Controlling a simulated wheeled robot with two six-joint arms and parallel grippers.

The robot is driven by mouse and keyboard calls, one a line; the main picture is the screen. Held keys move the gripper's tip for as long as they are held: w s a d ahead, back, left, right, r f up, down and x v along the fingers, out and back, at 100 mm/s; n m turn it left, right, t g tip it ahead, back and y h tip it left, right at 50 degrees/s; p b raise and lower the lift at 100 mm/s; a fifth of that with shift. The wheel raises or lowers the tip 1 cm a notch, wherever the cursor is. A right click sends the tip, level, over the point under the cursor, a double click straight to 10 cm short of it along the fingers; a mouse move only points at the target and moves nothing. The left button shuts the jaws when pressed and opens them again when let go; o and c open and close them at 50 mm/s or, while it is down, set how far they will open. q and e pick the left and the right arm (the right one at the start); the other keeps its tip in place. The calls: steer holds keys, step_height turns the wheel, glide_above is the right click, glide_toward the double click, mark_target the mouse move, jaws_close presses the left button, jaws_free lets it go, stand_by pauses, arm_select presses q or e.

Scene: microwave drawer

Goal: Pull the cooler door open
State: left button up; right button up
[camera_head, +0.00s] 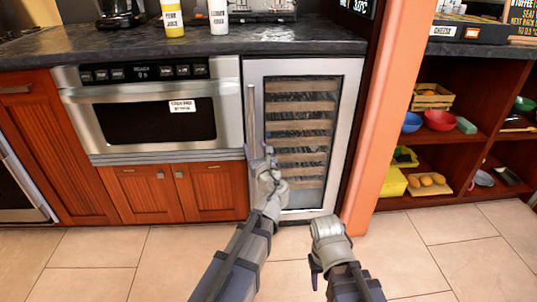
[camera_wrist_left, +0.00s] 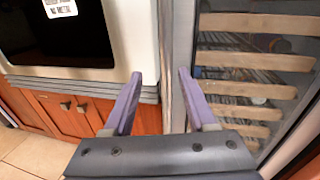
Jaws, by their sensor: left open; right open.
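The cooler (camera_head: 353,90) has a closed glass door (camera_head: 310,110) in a silver frame, with wooden racks behind it. Its upright bar handle (camera_head: 251,115) is on the door's left side. My left gripper (camera_head: 262,153) is in front of the handle's lower part, fingers pointing at the door. In the left wrist view my left gripper (camera_wrist_left: 159,76) is open, and the grey handle (camera_wrist_left: 170,45) appears between its two purple fingers, nearer the right one. Contact cannot be told. My right gripper (camera_head: 316,272) is low in front of the cooler, away from the door; its fingers are mostly hidden.
A built-in microwave drawer (camera_head: 220,82) is left of the cooler, above wooden cabinets (camera_head: 130,190). An orange pillar (camera_head: 385,110) and open shelves (camera_head: 470,140) stand to the right. The dark counter (camera_head: 200,42) runs above. The tiled floor (camera_head: 100,265) in front is clear.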

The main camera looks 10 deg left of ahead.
mark_target(253, 138)
arm_select(q)
steer(key=shift+m, duration=0.4)
steer(key=shift+w+d+f+x, duration=0.1)
steer(key=shift+d+x, duration=0.05)
steer(key=shift+x, duration=1.15)
steer(key=shift+w+d+f+x, duration=0.1)
steer(key=shift+d+x, duration=0.05)
steer(key=shift+x, duration=1.15)
steer(key=shift+w+d+x, duration=0.1)
steer(key=shift+d+x, duration=0.1)
steer(key=shift+x, duration=1.1)
steer(key=shift+s, duration=0.1)
jaws_close()
